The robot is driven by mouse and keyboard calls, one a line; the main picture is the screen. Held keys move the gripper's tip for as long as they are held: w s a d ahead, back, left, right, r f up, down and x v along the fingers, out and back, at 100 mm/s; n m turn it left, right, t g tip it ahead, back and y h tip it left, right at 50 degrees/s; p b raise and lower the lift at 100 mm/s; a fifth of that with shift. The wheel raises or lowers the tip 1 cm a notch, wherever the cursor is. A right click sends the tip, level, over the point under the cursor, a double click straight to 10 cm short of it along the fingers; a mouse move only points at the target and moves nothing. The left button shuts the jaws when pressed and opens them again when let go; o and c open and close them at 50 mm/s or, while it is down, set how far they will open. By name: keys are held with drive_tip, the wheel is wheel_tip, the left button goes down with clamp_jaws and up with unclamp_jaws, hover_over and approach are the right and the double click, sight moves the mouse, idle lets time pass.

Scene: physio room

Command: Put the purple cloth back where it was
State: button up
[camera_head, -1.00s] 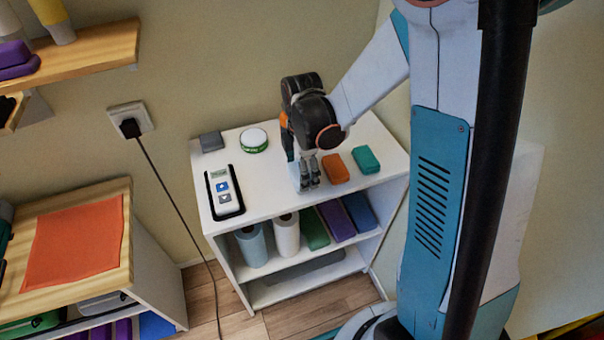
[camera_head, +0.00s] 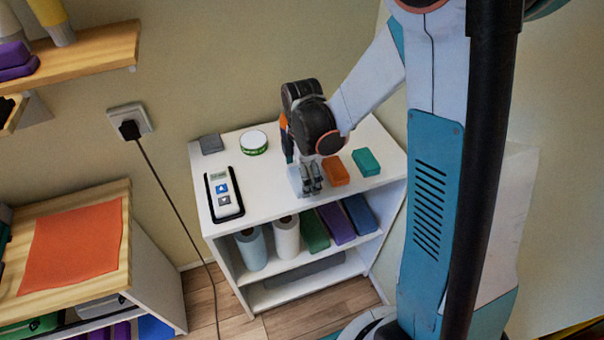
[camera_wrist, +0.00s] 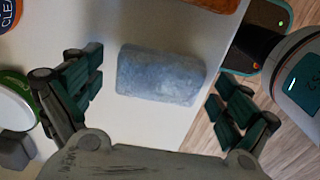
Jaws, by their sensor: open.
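A purple cloth (camera_head: 336,222) lies folded on the middle shelf of the white shelf unit (camera_head: 262,204), between a green folded cloth (camera_head: 313,230) and a blue one (camera_head: 359,213). My gripper (camera_head: 311,180) is low over the unit's top, left of an orange block (camera_head: 335,171). In the wrist view my gripper (camera_wrist: 160,98) is open, its fingers on either side of a pale blue-grey folded piece (camera_wrist: 160,75), with gaps on both sides. In the head view this piece (camera_head: 295,180) is mostly hidden by the gripper.
On the unit's top are a teal block (camera_head: 366,161), a remote in a black tray (camera_head: 223,194), a round green-white tin (camera_head: 253,142) and a grey block (camera_head: 211,143). Two rolls stand on the middle shelf. A wooden cabinet (camera_head: 123,235) is at left.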

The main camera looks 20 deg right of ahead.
wheel_tip(320, 180, up, 12)
drive_tip(key=p, duration=0.4)
drive_tip(key=s+r+m+t, duration=0.7)
drive_tip(key=s+r+m, duration=0.5)
drive_tip(key=s+m, duration=0.3)
drive_tip(key=shift+m, duration=1.5)
drive_tip(key=shift+a, duration=0.1)
